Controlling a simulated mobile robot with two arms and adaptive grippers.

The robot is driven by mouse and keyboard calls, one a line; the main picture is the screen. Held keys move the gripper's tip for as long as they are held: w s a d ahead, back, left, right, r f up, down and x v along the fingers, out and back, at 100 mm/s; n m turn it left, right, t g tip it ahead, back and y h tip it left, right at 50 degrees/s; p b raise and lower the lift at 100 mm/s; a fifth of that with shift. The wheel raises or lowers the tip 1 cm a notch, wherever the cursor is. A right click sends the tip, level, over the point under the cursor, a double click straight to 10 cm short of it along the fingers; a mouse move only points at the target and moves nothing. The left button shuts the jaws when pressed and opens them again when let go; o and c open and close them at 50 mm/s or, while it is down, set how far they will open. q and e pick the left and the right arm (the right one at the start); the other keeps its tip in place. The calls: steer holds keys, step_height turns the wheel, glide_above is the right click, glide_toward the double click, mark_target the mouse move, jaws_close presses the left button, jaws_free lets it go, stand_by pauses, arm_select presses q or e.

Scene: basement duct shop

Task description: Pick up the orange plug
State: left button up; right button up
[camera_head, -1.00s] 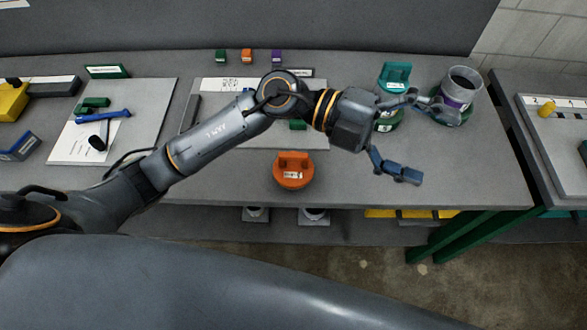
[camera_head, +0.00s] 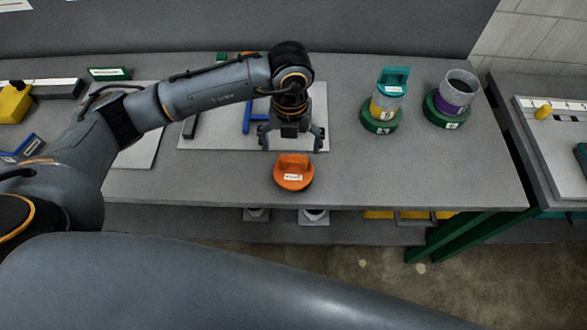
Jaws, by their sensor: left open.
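The orange plug (camera_head: 294,175) is a round orange piece with a raised grip and a white label. It sits near the front edge of the grey bench in the head view. My left gripper (camera_head: 291,143) points down just behind the plug, with its fingers spread apart and nothing seen between them. The fingers appear apart from the plug. My right gripper is not in view.
A teal-topped yellow item (camera_head: 388,92) and a grey-and-purple cup (camera_head: 455,95) stand in green round bases at the right. A blue tool (camera_head: 248,118) lies on a pale board behind my gripper. Bench space right of the plug is clear.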

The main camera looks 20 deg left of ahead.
mark_target(294, 160)
arm_select(q)
steer(key=shift+f, duration=0.8)
steer(key=f+p, duration=0.2)
steer(key=f, duration=0.1)
steer(key=f+p, duration=0.1)
steer(key=f, duration=0.1)
steer(key=shift+w+d, duration=0.15)
steer(key=shift+d, duration=0.1)
steer(key=shift+f, duration=0.25)
steer(key=c, duration=1.9)
steer(key=shift+r, duration=0.1)
